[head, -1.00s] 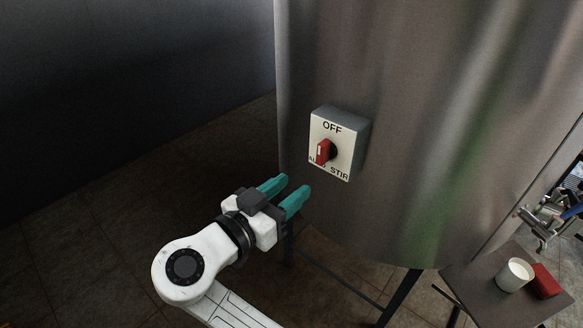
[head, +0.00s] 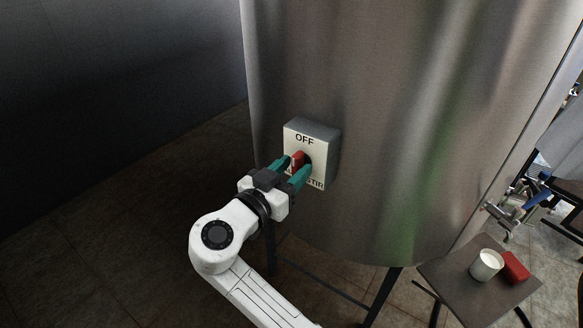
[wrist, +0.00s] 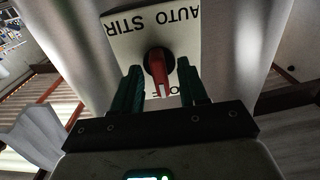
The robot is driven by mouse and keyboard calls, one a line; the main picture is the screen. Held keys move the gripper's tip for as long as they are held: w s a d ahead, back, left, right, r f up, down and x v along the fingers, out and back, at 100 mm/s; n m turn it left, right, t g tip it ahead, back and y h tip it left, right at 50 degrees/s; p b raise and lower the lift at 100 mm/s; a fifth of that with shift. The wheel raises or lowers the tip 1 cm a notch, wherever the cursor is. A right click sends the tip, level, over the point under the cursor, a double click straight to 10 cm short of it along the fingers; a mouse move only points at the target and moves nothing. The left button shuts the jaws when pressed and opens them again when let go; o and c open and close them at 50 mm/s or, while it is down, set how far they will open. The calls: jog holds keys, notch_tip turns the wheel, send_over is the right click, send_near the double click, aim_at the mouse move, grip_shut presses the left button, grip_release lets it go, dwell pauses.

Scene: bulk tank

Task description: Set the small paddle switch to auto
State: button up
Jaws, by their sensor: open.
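The paddle switch is a red knob (head: 298,159) on a pale plate of a grey box (head: 322,140) fixed to the steel tank. OFF is at the plate's top and STIR at lower right; my gripper covers AUTO in the head view. The wrist view shows the red knob (wrist: 158,66) with a white mark at its lower end, toward the partly hidden OFF; AUTO and STIR read upside down above. My gripper (head: 292,168) is open, its teal fingers on either side of the knob. I cannot tell whether they touch it.
The curved tank wall (head: 400,130) fills the space behind and right of the box. A small table (head: 455,277) at lower right holds a white cup (head: 487,265) and a red block (head: 515,267). Dark tank legs stand below. The floor at left is clear.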

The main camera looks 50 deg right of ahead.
grip_shut()
dwell(0.4)
